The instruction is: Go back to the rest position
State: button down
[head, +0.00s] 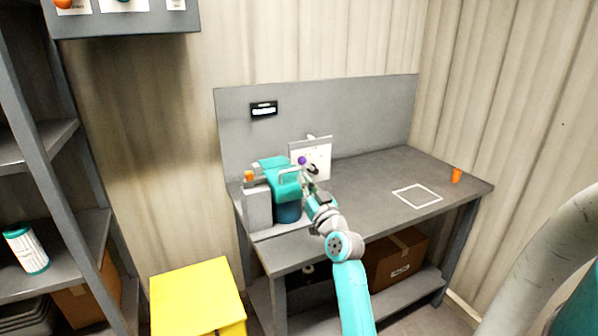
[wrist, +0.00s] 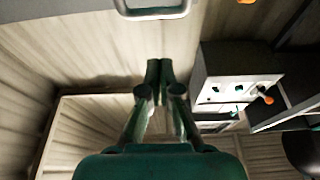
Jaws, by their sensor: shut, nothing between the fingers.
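My gripper (head: 311,171) is at the end of my teal and grey arm, above the workbench (head: 365,195) and beside a teal machine (head: 277,170). In the wrist view my gripper's two fingers (wrist: 160,70) meet at the tips, with nothing between them. A grey loop handle (wrist: 152,10) shows at the top edge of the wrist view. In the head view my gripper is small and partly overlaps the machine's handle and the white panel (head: 322,158) behind, so I cannot tell whether it touches them.
An orange cup (head: 456,175) stands at the bench's right end, near a white square outline (head: 417,196). A yellow box (head: 197,295) stands at the front left. A grey shelf (head: 60,155) is at left. A cardboard box (head: 397,258) sits under the bench.

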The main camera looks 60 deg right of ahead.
jog(key=shift+f+v, duration=0.25)
jog(key=shift+v, duration=1)
jog(key=s+a+f+g+y, duration=0.15)
jog(key=s+a+f, duration=0.25)
jog(key=a+f, duration=0.75)
jog(key=s+a+f+y, duration=0.35)
jog(key=a+f, duration=0.55)
jog(key=a, duration=0.6)
jog(key=s+a+f+n+y, duration=0.2)
jog(key=s+a+f+n, duration=0.15)
jog(key=s+a, duration=0.95)
jog(key=s+a+r+n+g+y, duration=0.1)
jog(key=s+a+y, duration=0.1)
jog(key=s, duration=0.5)
jog(key=s+a+r+n+g+y, duration=0.1)
jog(key=s+a+r+n+y, duration=0.1)
jog(key=s+a, duration=0.2)
jog(key=s, duration=0.3)
